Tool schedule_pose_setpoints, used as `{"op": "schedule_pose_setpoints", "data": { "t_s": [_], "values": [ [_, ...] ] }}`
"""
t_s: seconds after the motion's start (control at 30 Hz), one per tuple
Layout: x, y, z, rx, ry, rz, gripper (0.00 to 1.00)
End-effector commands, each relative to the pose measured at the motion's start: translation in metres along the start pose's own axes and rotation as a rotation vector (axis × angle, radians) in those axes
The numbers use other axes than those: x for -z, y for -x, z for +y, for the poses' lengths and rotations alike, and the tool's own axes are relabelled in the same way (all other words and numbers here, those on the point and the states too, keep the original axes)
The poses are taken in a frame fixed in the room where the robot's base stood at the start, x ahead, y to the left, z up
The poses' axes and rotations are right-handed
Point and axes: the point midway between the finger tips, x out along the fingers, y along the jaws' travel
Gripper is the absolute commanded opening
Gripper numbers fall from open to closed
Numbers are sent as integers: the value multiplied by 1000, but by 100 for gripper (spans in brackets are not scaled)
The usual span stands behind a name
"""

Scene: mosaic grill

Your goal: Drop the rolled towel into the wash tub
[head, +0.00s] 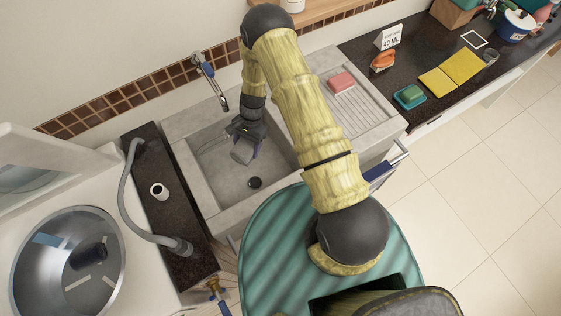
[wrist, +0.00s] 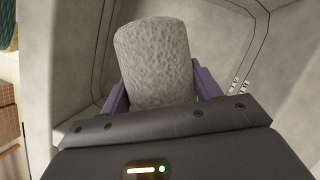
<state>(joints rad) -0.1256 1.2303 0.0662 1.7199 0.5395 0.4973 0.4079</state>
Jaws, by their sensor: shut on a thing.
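The rolled towel (wrist: 154,62) is a grey, rough-textured roll, upright between the purple fingers of my gripper (wrist: 156,92) in the wrist view. In the head view my gripper (head: 245,150) is over or inside the grey concrete sink basin (head: 212,180), shut on the towel (head: 242,153), which shows small and partly covered by the hand. I cannot tell how high it is above the basin floor. A round metal drum (head: 40,265) with an open lid stands at the lower left, away from my gripper. The pictures do not settle which of these two is the wash tub.
A tap (head: 208,72) rises at the basin's back, and a dark drain (head: 255,182) lies on its floor. A grey hose (head: 130,200) runs along the dark ledge between drum and basin. Right of the basin are a pink sponge (head: 342,81) and a yellow cloth (head: 455,70).

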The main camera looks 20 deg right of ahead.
Motion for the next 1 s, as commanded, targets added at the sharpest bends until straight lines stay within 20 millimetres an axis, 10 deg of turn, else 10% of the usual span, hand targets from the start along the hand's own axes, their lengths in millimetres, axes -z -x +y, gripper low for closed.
{"op": "schedule_pose_setpoints", "data": {
  "t_s": [0.4,0.43,0.57,1.0],
  "values": [
    [4,-8,0,1,1,0,39],
    [4,-8,0,1,0,0,64],
    [4,-8,0,1,0,0,88],
    [4,-2,-1,1,1,1,88]
  ]
}}
